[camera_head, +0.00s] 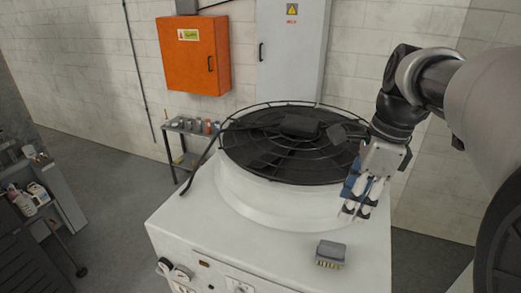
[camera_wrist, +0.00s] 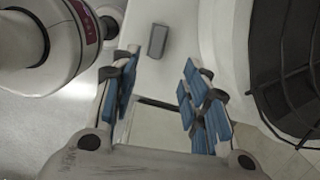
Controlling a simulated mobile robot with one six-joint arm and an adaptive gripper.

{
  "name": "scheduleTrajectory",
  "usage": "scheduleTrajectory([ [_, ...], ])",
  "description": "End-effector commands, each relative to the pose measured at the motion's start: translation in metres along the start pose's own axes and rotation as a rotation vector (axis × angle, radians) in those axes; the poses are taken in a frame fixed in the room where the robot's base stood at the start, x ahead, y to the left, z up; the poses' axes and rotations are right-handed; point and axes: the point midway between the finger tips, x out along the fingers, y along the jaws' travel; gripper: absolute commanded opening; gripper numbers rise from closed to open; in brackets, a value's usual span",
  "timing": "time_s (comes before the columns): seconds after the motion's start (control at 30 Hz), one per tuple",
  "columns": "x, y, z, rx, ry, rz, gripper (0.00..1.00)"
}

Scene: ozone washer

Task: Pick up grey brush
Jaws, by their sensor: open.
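The grey brush (camera_head: 331,254) lies on the white top of the washer (camera_head: 215,240), near its front edge, with light bristles along its lower side. In the wrist view the brush (camera_wrist: 157,41) is a small grey block beyond the fingertips, roughly between them. My gripper (camera_head: 357,212) is above the washer top, up and to the right of the brush in the head view, pointing down and apart from it. In the wrist view my gripper (camera_wrist: 161,72) has its blue-padded fingers spread wide with nothing between them.
A round black fan grille (camera_head: 290,145) on a white ring stands behind my gripper and the brush. An orange box (camera_head: 194,55) and a grey cabinet (camera_head: 290,50) are at the wall. A small shelf (camera_head: 190,130) with cans stands behind. The washer top around the brush is clear.

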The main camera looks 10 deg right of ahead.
Motion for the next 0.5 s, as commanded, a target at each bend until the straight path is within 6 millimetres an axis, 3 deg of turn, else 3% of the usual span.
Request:
scheduleTrajectory([
  [0.3,0.071,0.001,0.000,-0.004,0.001,0.004,0.42],
  [0.5,0.093,0.001,0.000,-0.004,0.000,0.001,0.42],
])
